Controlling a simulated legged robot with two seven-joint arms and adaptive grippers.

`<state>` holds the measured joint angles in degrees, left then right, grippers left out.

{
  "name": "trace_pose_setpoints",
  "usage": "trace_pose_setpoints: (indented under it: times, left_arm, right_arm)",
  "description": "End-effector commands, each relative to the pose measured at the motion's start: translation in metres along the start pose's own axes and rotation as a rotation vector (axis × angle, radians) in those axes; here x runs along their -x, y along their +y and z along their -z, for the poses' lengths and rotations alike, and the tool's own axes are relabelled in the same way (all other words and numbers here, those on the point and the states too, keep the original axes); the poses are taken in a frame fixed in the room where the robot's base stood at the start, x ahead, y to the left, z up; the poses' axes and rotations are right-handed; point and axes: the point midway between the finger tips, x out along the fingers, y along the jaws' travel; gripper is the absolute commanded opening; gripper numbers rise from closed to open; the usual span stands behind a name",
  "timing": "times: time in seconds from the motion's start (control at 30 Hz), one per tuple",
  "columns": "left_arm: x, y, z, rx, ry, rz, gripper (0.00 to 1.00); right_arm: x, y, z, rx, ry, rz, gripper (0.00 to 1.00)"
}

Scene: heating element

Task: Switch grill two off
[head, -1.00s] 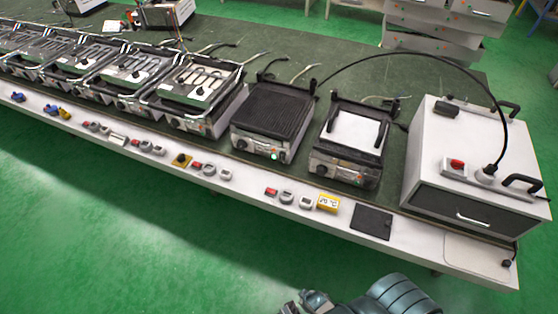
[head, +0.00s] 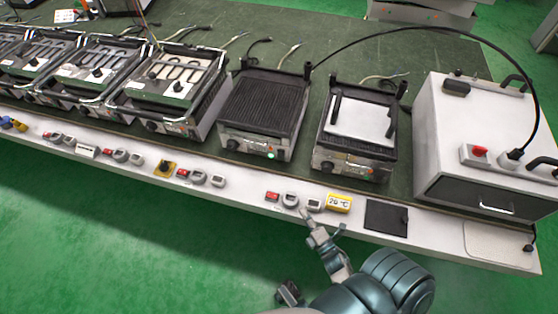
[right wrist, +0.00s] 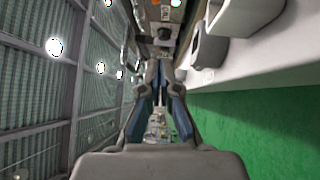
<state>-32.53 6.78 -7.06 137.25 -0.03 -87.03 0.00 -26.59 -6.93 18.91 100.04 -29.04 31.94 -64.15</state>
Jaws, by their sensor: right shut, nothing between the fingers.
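A grill with a black ridged plate (head: 262,104) stands on the bench, with a lit green lamp (head: 272,155) on its front. To its right is a grill with a pale flat plate (head: 360,121); I cannot tell which is numbered two. On the front ledge are a red switch (head: 272,196), a round grey unit (head: 290,200), a smaller grey unit (head: 314,205) and a yellow temperature display (head: 339,203). My right gripper (head: 309,217) is shut and empty, its tips near the grey units; contact is unclear. Its closed fingers also show in the right wrist view (right wrist: 158,72). My left gripper is not visible.
A white box (head: 470,125) with a red switch and a black cable stands at the right. A black plate (head: 386,217) lies on the ledge. More grills and switch groups line up leftward. Green floor (head: 150,250) in front is clear.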

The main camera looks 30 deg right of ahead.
Motion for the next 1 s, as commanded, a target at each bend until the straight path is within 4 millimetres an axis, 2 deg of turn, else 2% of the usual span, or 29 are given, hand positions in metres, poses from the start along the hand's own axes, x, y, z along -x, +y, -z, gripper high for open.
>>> trace_pose_setpoints:
  times: [0.13, 0.27, 0.8, 1.0]
  left_arm:
    - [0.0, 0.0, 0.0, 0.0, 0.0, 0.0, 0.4]
    - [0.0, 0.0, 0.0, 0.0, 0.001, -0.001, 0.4]
    - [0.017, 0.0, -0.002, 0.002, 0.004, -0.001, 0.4]
    - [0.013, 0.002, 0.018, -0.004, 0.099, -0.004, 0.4]
  right_arm:
    - [-0.01, -0.001, -0.001, -0.003, 0.001, -0.002, 0.0]
    - [-0.032, 0.0, -0.001, -0.002, 0.001, -0.004, 0.0]
    - [-0.151, 0.0, 0.0, -0.002, 0.0, -0.002, 0.0]
    - [-0.194, -0.001, 0.0, -0.003, 0.001, -0.001, 0.0]
